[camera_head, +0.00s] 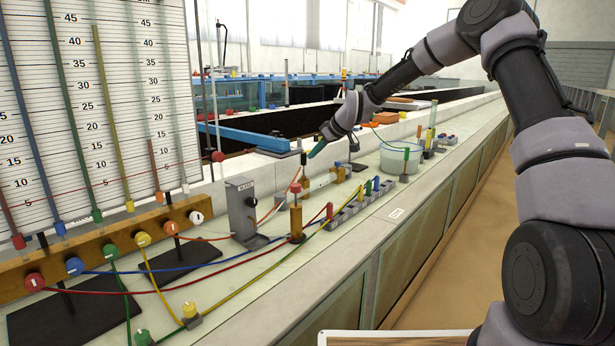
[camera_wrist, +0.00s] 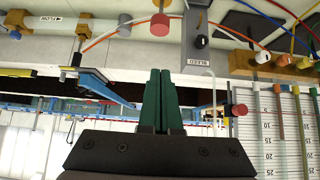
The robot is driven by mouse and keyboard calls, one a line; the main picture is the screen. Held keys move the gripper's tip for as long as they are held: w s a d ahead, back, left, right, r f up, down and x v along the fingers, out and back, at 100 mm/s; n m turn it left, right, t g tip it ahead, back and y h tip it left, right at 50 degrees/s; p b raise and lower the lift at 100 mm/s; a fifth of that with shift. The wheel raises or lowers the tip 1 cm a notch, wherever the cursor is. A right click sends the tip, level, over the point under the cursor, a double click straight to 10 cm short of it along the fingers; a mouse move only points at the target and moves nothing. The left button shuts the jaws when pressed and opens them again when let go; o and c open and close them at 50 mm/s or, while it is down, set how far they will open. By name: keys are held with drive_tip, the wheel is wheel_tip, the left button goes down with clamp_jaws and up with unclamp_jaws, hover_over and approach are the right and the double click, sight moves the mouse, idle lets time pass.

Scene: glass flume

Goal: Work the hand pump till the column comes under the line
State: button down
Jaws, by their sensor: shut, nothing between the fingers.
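A white scale board (camera_head: 118,90) carries several coloured columns. Blue (camera_head: 28,130), green (camera_head: 72,105) and yellow (camera_head: 110,110) stand tall; a short orange-brown one (camera_head: 154,163) tops out near 15. A thin red line crosses the board low down, and a red knob (camera_head: 217,156) sits at its right end. What looks like the hand pump is a brass post with a red cap (camera_head: 295,188); the red cap also shows in the wrist view (camera_wrist: 159,24). My gripper (camera_head: 314,152) is shut and empty, above and beyond the post, apart from it. Its green fingers (camera_wrist: 160,78) touch nothing visible.
A grey bleed box (camera_head: 242,210) stands just left of the post. Coloured tubes run over the bench to valve knobs (camera_head: 74,266). A strip of coloured plugs (camera_head: 350,208) and a clear tub (camera_head: 400,160) stand to the right. The bench's front strip is mostly clear.

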drive_tip(key=shift+w+f, duration=0.15)
drive_tip(key=shift+w, duration=0.3)
hover_over(300, 191)
wheel_tip(300, 191, down, 7)
wheel_tip(300, 191, down, 3)
drive_tip(key=shift+w+f, duration=0.1)
drive_tip(key=shift+w, duration=0.05)
drive_tip(key=shift+a+f, duration=0.1)
drive_tip(key=shift+f, duration=0.35)
drive_tip(key=shift+f, duration=2.65)
